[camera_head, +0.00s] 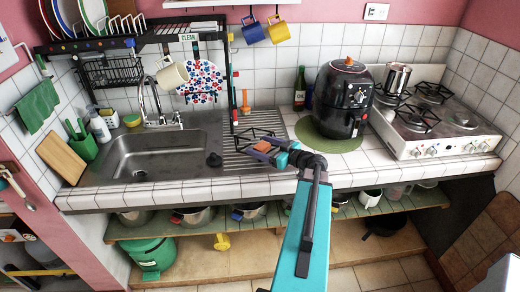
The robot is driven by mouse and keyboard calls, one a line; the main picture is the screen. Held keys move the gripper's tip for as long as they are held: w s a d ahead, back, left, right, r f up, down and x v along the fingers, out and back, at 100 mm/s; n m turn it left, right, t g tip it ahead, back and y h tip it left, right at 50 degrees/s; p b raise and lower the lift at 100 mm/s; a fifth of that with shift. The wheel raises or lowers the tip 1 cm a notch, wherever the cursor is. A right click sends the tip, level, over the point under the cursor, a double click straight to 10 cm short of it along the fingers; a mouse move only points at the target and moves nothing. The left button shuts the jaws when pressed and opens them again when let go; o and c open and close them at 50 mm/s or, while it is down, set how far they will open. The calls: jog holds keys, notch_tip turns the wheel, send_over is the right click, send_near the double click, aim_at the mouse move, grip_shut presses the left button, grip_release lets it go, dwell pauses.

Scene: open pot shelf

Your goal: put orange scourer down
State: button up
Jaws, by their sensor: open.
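A small orange piece, which looks like the orange scourer (262,147), shows at the end of my arm over the ridged drainboard (240,162) right of the sink. My gripper (265,150) is open there, its dark parts close around the orange piece. The picture is too small to tell whether they touch it, or whether the scourer rests on the drainboard. My arm's wrist partly hides the counter's front edge.
The sink basin (155,155) and tap (158,105) are left of the drainboard. A black air fryer (340,100) on a green mat (312,133) and a hob (435,130) stand right. A dish rack post (229,80) rises behind. Pots fill the shelf below.

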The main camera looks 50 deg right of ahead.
dwell(0.3)
jog(key=c, duration=1.2)
jog(key=shift+r, duration=0.1)
